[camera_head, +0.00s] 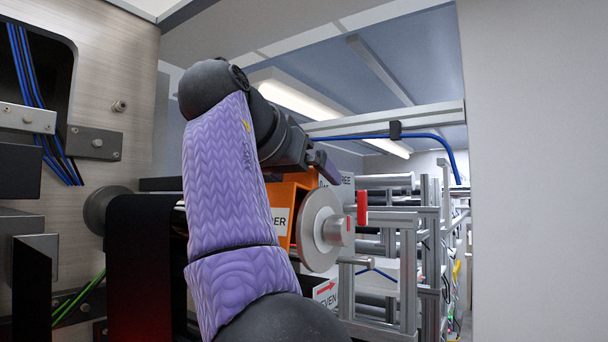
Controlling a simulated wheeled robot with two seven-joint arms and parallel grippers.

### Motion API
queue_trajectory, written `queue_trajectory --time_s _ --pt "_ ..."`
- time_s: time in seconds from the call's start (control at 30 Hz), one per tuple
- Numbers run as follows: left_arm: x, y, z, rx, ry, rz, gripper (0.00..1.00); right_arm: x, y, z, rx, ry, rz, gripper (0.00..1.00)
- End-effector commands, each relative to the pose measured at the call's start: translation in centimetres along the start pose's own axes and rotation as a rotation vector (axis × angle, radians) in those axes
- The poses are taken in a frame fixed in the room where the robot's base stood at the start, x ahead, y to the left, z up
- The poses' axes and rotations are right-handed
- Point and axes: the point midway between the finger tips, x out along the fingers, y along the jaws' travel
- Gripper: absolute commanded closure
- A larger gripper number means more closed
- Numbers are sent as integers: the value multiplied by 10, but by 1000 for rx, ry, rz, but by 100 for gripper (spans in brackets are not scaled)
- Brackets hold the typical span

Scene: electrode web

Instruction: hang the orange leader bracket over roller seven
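The orange leader bracket (300,188) shows in the middle of the head view, partly behind my purple-sleeved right arm. A white label ending in "DER" is on its face. My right gripper (322,166) is at the bracket's top edge, its dark fingers pointing down to the right. Whether they are closed on the bracket cannot be told. A round metal roller end (318,229) with a hub stands right in front of the bracket's right side. Whether the bracket rests on a roller is hidden. My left gripper is not in view.
A metal wall panel (118,60) with blue cables and brackets stands at the left. A red tab (362,208) and a frame of metal profiles and rollers (408,262) are to the right. A plain grey wall (535,170) closes the right side.

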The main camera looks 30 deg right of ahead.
Motion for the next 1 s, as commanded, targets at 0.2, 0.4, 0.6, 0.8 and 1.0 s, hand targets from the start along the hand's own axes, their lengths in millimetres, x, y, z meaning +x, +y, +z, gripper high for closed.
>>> queue_trajectory --time_s 0.2,0.4,0.6,0.8,1.0 --pt "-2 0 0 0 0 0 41 -18 0 -1 0 2 -3 0" --pt "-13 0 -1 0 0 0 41 -71 0 -3 -1 3 -2 0" --pt "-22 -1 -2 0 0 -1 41 -99 0 -3 0 1 0 0" --pt "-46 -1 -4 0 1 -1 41 -109 0 -24 0 0 0 0" --pt "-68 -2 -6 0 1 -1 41 -117 0 -44 0 0 1 0"
